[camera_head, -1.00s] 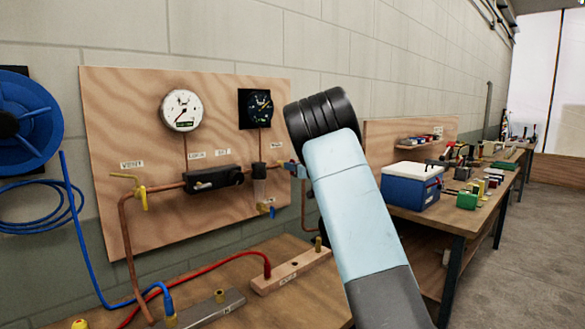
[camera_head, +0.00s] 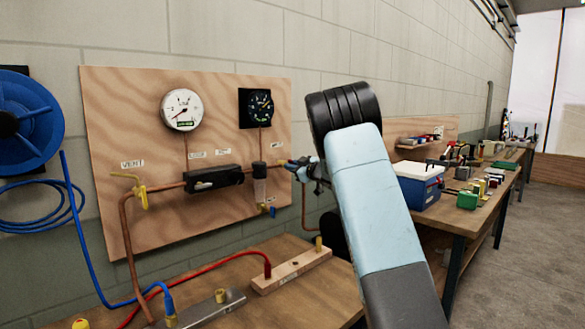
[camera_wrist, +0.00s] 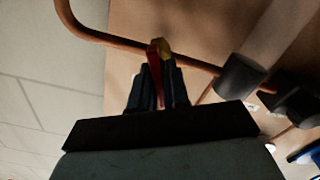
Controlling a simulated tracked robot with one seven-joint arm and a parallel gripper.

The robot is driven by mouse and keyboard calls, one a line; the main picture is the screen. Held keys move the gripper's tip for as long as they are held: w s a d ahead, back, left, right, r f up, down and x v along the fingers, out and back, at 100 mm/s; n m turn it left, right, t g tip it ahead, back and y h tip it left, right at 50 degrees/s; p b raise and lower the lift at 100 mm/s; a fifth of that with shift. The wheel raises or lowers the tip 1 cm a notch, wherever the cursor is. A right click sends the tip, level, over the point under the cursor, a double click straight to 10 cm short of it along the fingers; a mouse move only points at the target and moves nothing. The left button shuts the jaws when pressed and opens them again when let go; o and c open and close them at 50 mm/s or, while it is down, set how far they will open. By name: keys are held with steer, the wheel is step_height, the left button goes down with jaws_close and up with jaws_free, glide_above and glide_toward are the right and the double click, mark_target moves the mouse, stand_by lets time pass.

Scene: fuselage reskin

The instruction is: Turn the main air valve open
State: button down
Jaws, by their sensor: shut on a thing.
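The main air valve has a red lever (camera_wrist: 154,80) and a yellow body (camera_wrist: 164,46) on the copper pipe (camera_wrist: 112,43) in the wrist view. My gripper (camera_wrist: 157,82) has its two dark fingers either side of the red lever and is shut on it. In the head view my gripper (camera_head: 303,167) is at the right end of the board's copper line. The valve itself is mostly hidden there by the fingers and my arm.
The plywood board (camera_head: 130,95) carries a white gauge (camera_head: 182,110), a dark gauge (camera_head: 257,108) and a yellow vent valve (camera_head: 141,196). Below, the bench holds a red hose (camera_head: 215,262) and metal and wooden blocks. A blue cooler box (camera_head: 418,190) stands on the right-hand bench.

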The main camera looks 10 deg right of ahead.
steer(key=n, duration=0.6)
steer(key=shift+a+f, duration=0.1)
steer(key=shift+f, duration=0.1)
steer(key=n, duration=0.5)
steer(key=shift+s+a+f, duration=0.1)
steer(key=shift+f, duration=0.15)
steer(key=shift+f+n, duration=0.1)
steer(key=shift+n, duration=0.6)
steer(key=shift+a+f, duration=0.1)
steer(key=c, duration=1.2)
jaws_free()
steer(key=shift+r, duration=0.2)
